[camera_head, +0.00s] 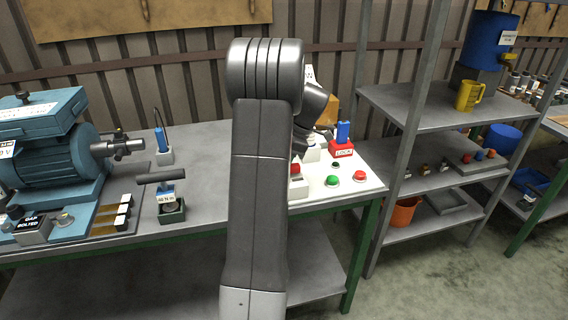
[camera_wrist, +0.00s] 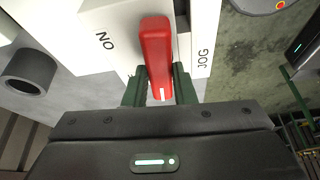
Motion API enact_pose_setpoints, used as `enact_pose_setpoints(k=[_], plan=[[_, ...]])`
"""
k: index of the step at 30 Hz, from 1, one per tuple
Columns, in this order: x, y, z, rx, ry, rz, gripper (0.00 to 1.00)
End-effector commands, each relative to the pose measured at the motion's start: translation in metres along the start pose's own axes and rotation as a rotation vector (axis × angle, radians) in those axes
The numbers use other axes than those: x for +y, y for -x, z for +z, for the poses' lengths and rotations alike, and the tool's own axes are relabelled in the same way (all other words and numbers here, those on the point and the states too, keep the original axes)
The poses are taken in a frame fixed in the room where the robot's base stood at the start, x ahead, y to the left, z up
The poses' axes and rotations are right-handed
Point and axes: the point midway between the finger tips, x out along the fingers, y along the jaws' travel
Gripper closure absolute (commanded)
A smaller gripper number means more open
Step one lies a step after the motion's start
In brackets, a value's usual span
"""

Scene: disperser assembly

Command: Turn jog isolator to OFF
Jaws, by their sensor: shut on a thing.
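The jog isolator is a pale box with a red handle (camera_wrist: 157,55), seen close up in the wrist view. A white mark shows at the handle's near end. In the head view my arm hides most of the isolator, and a red part (camera_head: 295,169) shows just right of the arm.
A green button (camera_head: 332,181) and a red button (camera_head: 360,176) sit on the bench to the right. A red block with a blue top (camera_head: 342,141) stands behind them. A blue machine (camera_head: 55,150) and a T-handled tool (camera_head: 165,190) are on the left.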

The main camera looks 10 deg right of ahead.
Motion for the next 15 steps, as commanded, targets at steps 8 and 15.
enact_pose_setpoints(k=[8,15], plan=[[0.0012,0.0004,0.0002,-0.002,0.089,-0.036,0.99],[0.0012,0.0005,0.0001,-0.002,0.111,-0.044,0.99]])
